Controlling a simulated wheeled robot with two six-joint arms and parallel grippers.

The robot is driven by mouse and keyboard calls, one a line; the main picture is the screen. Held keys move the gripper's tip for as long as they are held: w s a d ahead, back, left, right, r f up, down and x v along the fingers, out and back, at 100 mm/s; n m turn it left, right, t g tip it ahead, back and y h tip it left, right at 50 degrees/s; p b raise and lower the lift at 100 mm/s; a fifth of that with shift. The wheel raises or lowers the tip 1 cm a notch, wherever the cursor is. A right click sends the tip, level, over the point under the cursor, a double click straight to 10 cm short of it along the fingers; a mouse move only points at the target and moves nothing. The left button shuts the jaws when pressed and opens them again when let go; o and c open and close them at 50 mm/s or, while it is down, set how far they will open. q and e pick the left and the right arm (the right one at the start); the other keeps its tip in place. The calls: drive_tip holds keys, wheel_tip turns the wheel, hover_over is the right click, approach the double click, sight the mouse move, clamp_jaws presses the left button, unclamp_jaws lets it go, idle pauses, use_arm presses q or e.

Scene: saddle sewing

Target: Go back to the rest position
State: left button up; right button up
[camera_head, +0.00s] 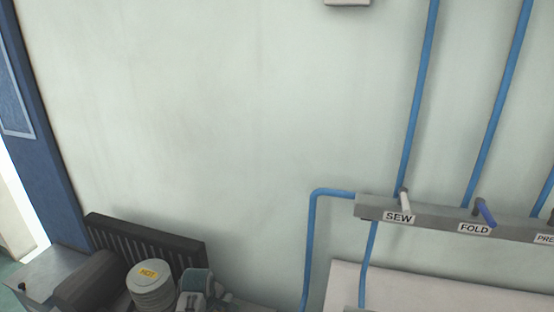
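Neither of my grippers shows in the head view, and no part of my arms can be made out. The view is mostly a pale wall (200,110). A grey valve bar (440,222) is fixed to it at the right, with labels reading SEW (398,217) and FOLD (474,229) and a third label cut off by the right edge. A white lever (404,200) sits above SEW and a blue lever (485,213) above FOLD.
Blue pipes (417,100) run up the wall and below the bar. A black slatted rack (146,244), a pale round stack with a yellow label (150,284) and a grey cabinet (48,272) stand at the lower left. A blue door frame (45,120) is at the left. A pale panel (430,290) is lower right.

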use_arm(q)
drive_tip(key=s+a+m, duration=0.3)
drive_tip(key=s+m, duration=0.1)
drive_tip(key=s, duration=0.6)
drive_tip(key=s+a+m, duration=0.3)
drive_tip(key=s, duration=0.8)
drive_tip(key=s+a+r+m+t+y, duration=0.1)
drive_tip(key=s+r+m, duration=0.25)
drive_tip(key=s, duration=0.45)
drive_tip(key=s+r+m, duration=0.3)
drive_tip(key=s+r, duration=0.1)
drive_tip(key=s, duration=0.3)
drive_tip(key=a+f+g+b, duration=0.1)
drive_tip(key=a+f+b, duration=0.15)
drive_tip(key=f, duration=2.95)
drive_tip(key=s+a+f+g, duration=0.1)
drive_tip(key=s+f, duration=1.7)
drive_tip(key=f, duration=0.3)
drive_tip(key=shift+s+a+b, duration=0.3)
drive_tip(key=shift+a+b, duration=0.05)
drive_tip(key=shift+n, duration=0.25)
